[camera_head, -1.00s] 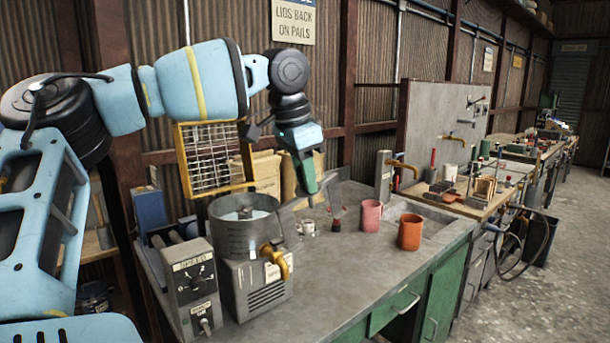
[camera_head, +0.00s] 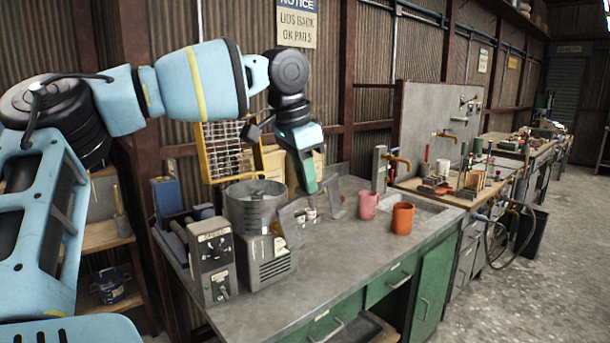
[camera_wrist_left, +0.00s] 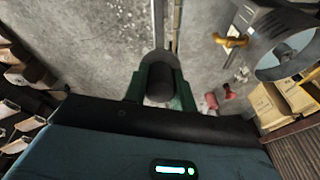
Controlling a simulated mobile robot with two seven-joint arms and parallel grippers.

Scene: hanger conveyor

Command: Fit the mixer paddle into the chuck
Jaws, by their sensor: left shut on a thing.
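My left gripper (camera_head: 308,190) hangs fingers down over the bench, just right of the mixer's metal bowl (camera_head: 256,208). It is shut on the mixer paddle. In the left wrist view a dark rounded part sits between the green fingers (camera_wrist_left: 160,92), and a straight grey shaft (camera_wrist_left: 158,24) runs away from it. In the head view a grey plate-like piece (camera_head: 290,222) shows below the gripper; I cannot tell whether it belongs to the paddle. The bowl also shows at the right of the wrist view (camera_wrist_left: 287,50). I cannot make out the chuck. My right gripper is out of view.
A grey control box (camera_head: 212,262) stands left of the mixer's vented base (camera_head: 268,262). A pink mug (camera_head: 367,205) and an orange mug (camera_head: 402,218) stand to the right. The bench top (camera_head: 330,265) is clear in front. A yellow wire panel (camera_head: 221,150) stands behind.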

